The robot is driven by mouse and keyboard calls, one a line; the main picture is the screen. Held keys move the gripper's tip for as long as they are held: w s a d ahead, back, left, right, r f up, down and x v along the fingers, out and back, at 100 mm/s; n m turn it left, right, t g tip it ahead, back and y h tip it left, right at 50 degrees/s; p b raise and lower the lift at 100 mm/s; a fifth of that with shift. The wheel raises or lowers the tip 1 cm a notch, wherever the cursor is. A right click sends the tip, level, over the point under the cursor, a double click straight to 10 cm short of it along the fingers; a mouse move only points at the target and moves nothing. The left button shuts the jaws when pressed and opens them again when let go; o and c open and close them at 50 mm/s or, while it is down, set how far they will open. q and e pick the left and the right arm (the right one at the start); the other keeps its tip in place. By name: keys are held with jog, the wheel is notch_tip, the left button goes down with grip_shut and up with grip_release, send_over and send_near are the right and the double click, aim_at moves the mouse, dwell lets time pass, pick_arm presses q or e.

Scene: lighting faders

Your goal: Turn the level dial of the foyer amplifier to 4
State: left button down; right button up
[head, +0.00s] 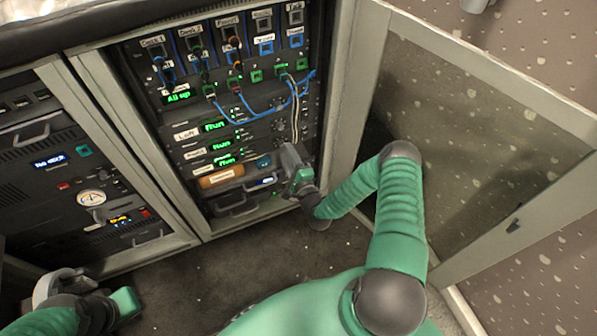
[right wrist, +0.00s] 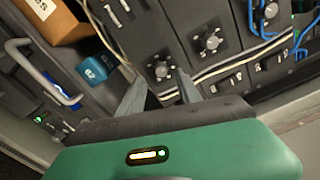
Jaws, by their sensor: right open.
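The amplifiers are stacked in the open rack, with green lit displays; one display (head: 215,126) sits beside a label that seems to read "Loft". The other name labels are too small to read surely, so I cannot tell which unit is the foyer one. In the right wrist view a dark level dial (right wrist: 160,70) with a pale pointer lies just beyond my open right gripper (right wrist: 160,82), roughly between its fingertips. Contact is not visible. My right gripper (head: 287,152) also shows at the rack's right side, hiding part of the panels. My left gripper (head: 65,285) is low at the left, its jaws unclear.
More dials (right wrist: 212,42) lie up and right. A brown box (head: 221,175) and a blue object (head: 263,161) are at the lower rack. Blue cables (head: 262,112) and white cables (head: 295,115) hang across the front. An open door (head: 480,140) stands right of my arm.

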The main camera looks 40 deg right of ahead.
jog(key=p+v, duration=0.3)
jog(key=v, duration=1.1)
jog(key=shift+s+d+p, duration=0.15)
jog(key=shift+p, duration=0.15)
jog(key=shift+f, duration=0.15)
